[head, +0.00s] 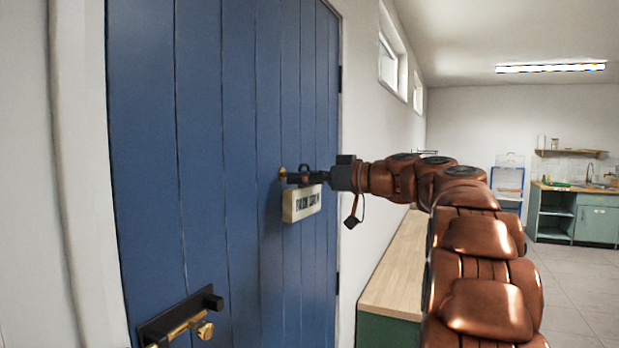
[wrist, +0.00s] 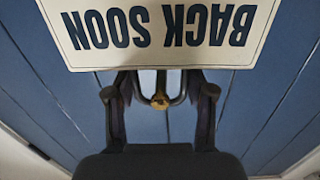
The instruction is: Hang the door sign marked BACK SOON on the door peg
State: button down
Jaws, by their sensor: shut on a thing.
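The cream door sign (head: 302,204) hangs just below my gripper (head: 302,178), close to the blue door (head: 220,130). In the wrist view the sign (wrist: 160,55) reads BACK SOON upside down. The brass peg (wrist: 160,102) appears inside the loop's outline. In the head view the peg (head: 283,173) shows at the fingertips. I cannot tell whether the loop is over the peg or in front of it.
A black and brass door handle (head: 183,318) sits low on the door. A wood-topped counter (head: 396,262) stands along the wall right of the door, below my arm. Open tiled floor (head: 570,275) and a green kitchen unit (head: 580,213) lie farther right.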

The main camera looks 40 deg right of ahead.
jog(key=shift+w+a+f+b, duration=0.2)
jog(key=shift+w+f+b, duration=0.15)
jog(key=shift+f+b, duration=0.4)
jog(key=shift+r+b, duration=0.15)
jog(key=shift+b, duration=0.15)
jog(key=shift+c, duration=1.6)
grip_release()
jog(key=v, duration=1.1)
jog(key=shift+s+d, duration=0.25)
jog(key=shift+s, duration=0.1)
jog(key=shift+d, duration=0.1)
